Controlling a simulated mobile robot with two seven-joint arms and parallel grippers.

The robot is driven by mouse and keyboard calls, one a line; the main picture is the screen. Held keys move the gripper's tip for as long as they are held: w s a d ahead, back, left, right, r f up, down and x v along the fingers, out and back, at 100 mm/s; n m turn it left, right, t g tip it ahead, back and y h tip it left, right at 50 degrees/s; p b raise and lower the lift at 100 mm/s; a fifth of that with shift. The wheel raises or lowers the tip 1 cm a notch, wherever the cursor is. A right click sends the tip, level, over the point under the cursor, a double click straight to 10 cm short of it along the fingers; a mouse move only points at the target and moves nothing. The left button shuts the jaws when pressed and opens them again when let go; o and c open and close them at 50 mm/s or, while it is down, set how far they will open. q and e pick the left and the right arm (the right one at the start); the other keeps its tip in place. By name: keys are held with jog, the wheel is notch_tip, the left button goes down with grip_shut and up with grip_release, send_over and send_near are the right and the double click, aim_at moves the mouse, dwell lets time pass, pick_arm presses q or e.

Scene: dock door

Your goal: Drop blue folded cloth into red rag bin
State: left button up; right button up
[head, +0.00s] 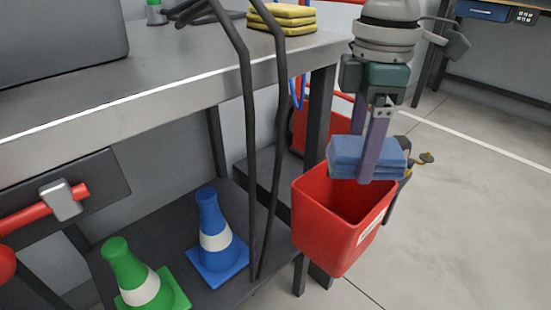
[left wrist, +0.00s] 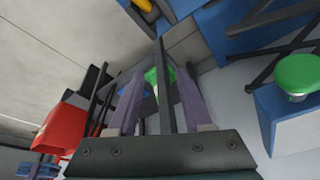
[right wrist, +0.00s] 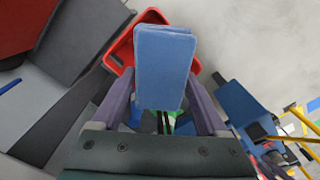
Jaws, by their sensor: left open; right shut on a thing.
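The blue folded cloth (head: 345,155) is held between the fingers of my right gripper (head: 372,165), above the mouth of the red rag bin (head: 325,232). The cloth lies roughly level and overlaps the bin's far rim in the head view. In the right wrist view the cloth (right wrist: 163,68) is between the fingers, and the bin's red rim (right wrist: 124,47) shows behind it. The bin's inside looks empty where it shows; part is hidden by the cloth. My left gripper (left wrist: 160,88) is open and empty in its wrist view; I do not see it in the head view.
The bin hangs at the right end of a grey metal workbench (head: 150,95). Yellow folded cloths (head: 283,17) lie on the bench. A blue cone (head: 210,235) and a green cone (head: 135,275) stand on the lower shelf. Open floor (head: 470,220) lies to the right.

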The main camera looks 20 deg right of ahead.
jog(key=o, duration=1.1)
notch_tip(320, 180, up, 10)
jog(key=p, duration=0.5)
